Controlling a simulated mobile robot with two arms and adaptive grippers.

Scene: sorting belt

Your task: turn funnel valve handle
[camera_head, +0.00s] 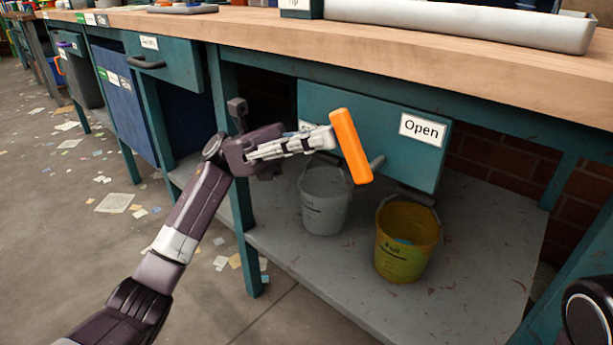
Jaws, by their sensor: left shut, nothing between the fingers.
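The valve handle is an orange bar (350,146) in front of a teal panel (388,128) under the workbench. It stands tilted, its top leaning left. A white label reading "Open" (424,129) is on the panel to its right. My left gripper (332,137) is shut, with its fingertips at the left side of the orange handle. I cannot tell whether they touch it. Nothing shows between the fingers. At the bottom right corner a dark rounded part shows, but no fingers of my right gripper are in view.
A grey bucket (324,205) and a yellow bucket (407,245) stand on the low shelf (300,262) beneath the panel. The wooden bench top (380,42) overhangs above. A teal leg (243,215) stands just below my left wrist. Paper scraps lie on the floor at left.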

